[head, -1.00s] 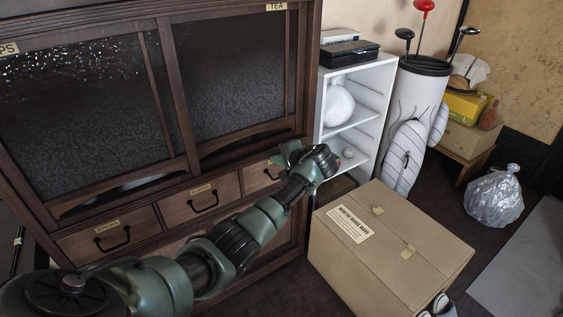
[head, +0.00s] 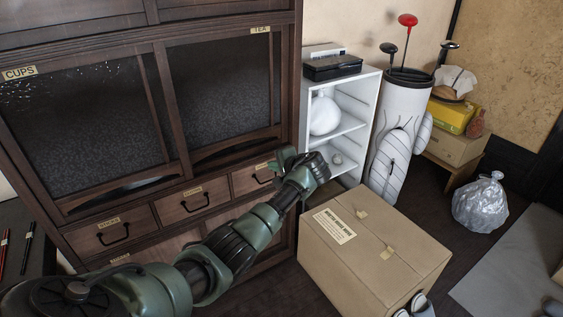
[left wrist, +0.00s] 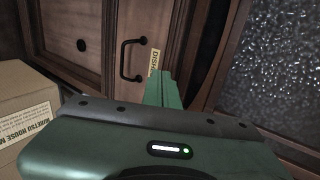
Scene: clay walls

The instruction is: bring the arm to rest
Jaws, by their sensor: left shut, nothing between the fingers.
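My left arm reaches in from the lower left of the head view, green and black. My left gripper (head: 289,158) is at its far end, in front of the dark wooden cabinet (head: 153,187) and above and left of the cardboard box. In the left wrist view the green fingers (left wrist: 163,90) are together with nothing between them. Beyond them are a drawer with a black handle (left wrist: 133,60) and a label (left wrist: 154,62). Whether the gripper touches the cabinet is hard to tell.
A closed cardboard box (head: 385,262) stands on the floor to the right of the arm. Behind it are a white shelf (head: 352,103) and a golf bag (head: 404,110). A silver bag (head: 481,204) sits farther right. Dark floor lies between the box and the silver bag.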

